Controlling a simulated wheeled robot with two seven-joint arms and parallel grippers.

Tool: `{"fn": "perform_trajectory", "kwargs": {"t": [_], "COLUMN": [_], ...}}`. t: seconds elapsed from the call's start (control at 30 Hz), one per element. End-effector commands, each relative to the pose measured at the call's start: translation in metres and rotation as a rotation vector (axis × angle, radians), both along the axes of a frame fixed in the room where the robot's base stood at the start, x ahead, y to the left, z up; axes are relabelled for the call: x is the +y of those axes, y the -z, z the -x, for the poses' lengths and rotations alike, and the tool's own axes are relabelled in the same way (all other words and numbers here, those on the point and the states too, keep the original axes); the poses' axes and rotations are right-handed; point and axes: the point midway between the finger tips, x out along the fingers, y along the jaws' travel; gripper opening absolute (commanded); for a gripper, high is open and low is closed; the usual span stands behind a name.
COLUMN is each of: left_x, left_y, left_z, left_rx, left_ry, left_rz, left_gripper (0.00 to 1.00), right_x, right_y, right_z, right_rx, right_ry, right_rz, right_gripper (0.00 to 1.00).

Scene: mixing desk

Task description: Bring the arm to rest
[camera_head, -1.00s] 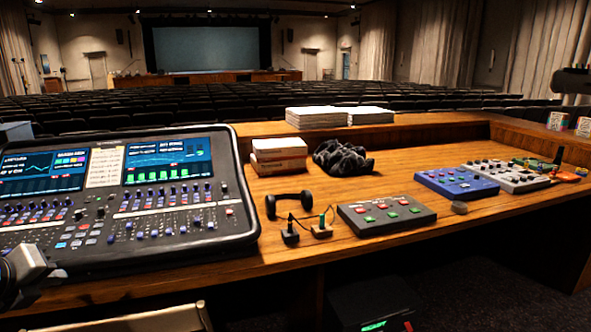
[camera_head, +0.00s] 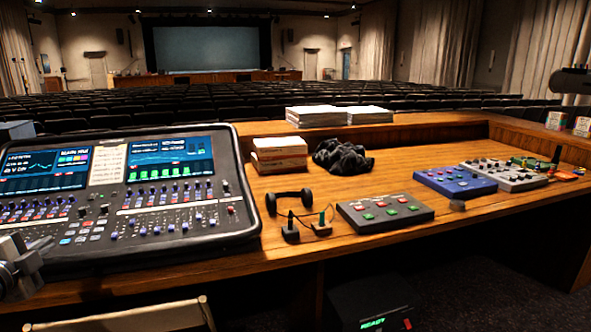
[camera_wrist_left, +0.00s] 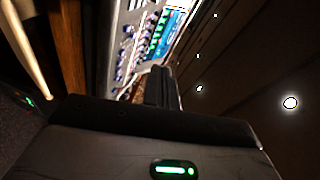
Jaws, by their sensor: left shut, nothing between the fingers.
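My left gripper (camera_head: 30,254) is at the left edge of the head view, in front of the mixing console (camera_head: 250,222) and near its lower left corner. In the left wrist view its fingers (camera_wrist_left: 160,86) are together with nothing between them. The console's faders and screen show behind the fingers in that view. Most of the left arm is out of the head view. I see no right gripper.
The wooden desk (camera_head: 290,262) holds headphones (camera_head: 290,198), a grey button box (camera_head: 385,212), a blue box (camera_head: 455,182) and a grey mixer (camera_head: 503,175). Paper stacks (camera_head: 315,116) lie behind. A chair back (camera_head: 150,318) and a dark unit (camera_head: 370,305) stand at the front.

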Motion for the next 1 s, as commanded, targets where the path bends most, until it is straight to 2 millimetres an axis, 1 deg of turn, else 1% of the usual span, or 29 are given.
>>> {"fn": "perform_trajectory", "kwargs": {"t": [0.03,0.17,0.2,0.37,0.5,0.57,0.6,0.63,1.0], "left_x": [-0.015,-0.053,-0.065,-0.114,-0.158,-0.176,-0.188,-0.18,-0.155], "left_y": [0.004,0.008,0.007,0.001,-0.01,-0.016,-0.02,-0.015,0.006], "left_z": [-0.015,-0.047,-0.056,-0.086,-0.108,-0.116,-0.121,-0.118,-0.115], "left_rx": [-0.046,-0.116,-0.132,-0.178,-0.205,-0.213,-0.219,-0.207,-0.183], "left_ry": [-0.008,-0.006,0.0,0.032,0.07,0.086,0.099,0.076,-0.11], "left_rz": [0.106,0.301,0.349,0.511,0.626,0.668,0.695,0.708,0.994], "left_gripper": [0.0,0.0,0.0,0.0,0.0,0.0,0.0,0.0,0.0], "right_x": [0.0,0.0,0.0,0.0,0.0,0.0,0.0,-0.001,-0.008], "right_y": [0.0,0.0,0.0,0.0,0.0,0.0,0.0,0.003,0.028], "right_z": [0.0,0.0,0.0,0.0,0.0,0.0,0.0,0.0,0.003], "right_rx": [0.0,0.0,0.0,0.0,0.0,0.0,0.0,0.003,0.024], "right_ry": [0.0,0.0,0.0,0.0,0.0,0.0,0.0,0.001,0.002], "right_rz": [0.0,0.0,0.0,0.0,0.0,0.0,0.0,0.004,0.045], "right_gripper": [0.44,0.44,0.44,0.44,0.44,0.44,0.44,0.44,0.44]}}
